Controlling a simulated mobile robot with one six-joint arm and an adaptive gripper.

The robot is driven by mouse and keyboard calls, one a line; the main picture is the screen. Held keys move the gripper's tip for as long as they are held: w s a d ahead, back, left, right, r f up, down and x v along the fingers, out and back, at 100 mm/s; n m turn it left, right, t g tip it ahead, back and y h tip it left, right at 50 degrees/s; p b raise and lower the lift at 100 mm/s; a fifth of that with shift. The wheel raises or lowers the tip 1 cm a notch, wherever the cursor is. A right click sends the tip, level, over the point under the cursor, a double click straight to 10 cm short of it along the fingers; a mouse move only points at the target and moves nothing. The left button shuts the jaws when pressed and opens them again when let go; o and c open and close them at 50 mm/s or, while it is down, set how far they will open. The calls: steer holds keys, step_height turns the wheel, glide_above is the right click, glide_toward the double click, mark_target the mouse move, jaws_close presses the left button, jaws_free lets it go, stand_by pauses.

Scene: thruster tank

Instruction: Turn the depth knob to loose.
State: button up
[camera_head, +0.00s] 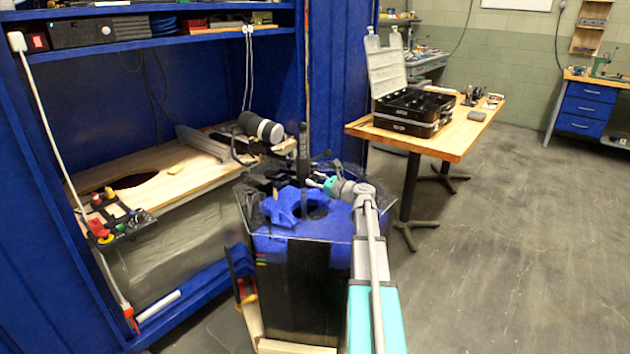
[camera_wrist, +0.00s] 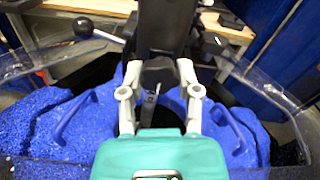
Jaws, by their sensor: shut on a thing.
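A dark knob-like part (camera_wrist: 158,73), which I take for the depth knob, sits between my gripper's fingertips (camera_wrist: 158,68) in the wrist view. It is at the foot of a black upright post (camera_wrist: 166,22). The pale grey fingers stand one on each side of it, shut on it. I cannot read any loose or tight mark. In the head view my gripper (camera_head: 316,181) reaches in from the right beside the black post (camera_head: 303,150), above the blue-topped tank (camera_head: 272,245). The knob is too small to make out there.
Clear panels (camera_wrist: 262,85) rise around the blue top, close to my gripper. A black lever with a ball end (camera_wrist: 83,27) is at upper left. A wooden bench (camera_head: 170,183) stands behind left, and a table with an open case (camera_head: 405,125) behind right. The floor at right is clear.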

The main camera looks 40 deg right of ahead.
jaws_close()
steer(key=shift+n, duration=0.8)
steer(key=o, duration=0.8)
jaws_free()
steer(key=shift+o, duration=0.2)
steer(key=shift+v, duration=6)
